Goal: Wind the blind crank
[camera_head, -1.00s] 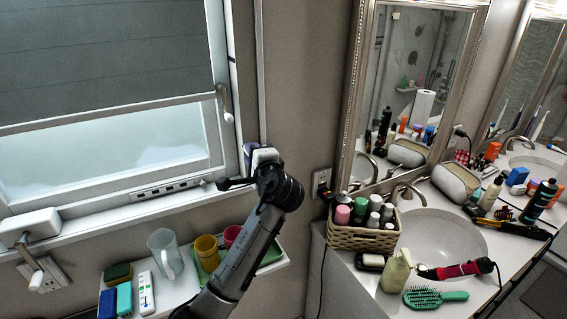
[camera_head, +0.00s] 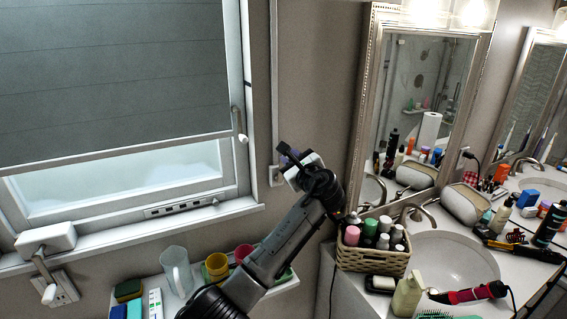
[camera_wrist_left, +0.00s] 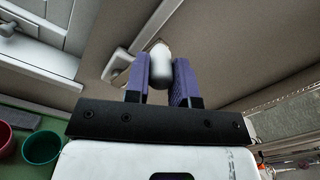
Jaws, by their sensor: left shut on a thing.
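My left gripper (camera_head: 287,154) reaches up to the wall right of the window. In the left wrist view its purple fingers (camera_wrist_left: 161,80) are shut on the white knob (camera_wrist_left: 160,62) of the blind crank. The pale crank arm (camera_wrist_left: 118,64) runs from the knob to the left, toward the wall. In the head view the gripper and wrist hide most of the crank. The grey blind (camera_head: 115,80) hangs over most of the window, its bottom bar above a strip of bare glass (camera_head: 120,180). My right gripper is out of view.
A window handle (camera_head: 241,134) and a vertical wall strip (camera_head: 274,100) are left of the gripper. Below, a shelf holds a clear jug (camera_head: 177,270) and cups (camera_head: 216,266). At right are a bottle basket (camera_head: 372,260), sink (camera_head: 450,255) and mirror (camera_head: 410,100).

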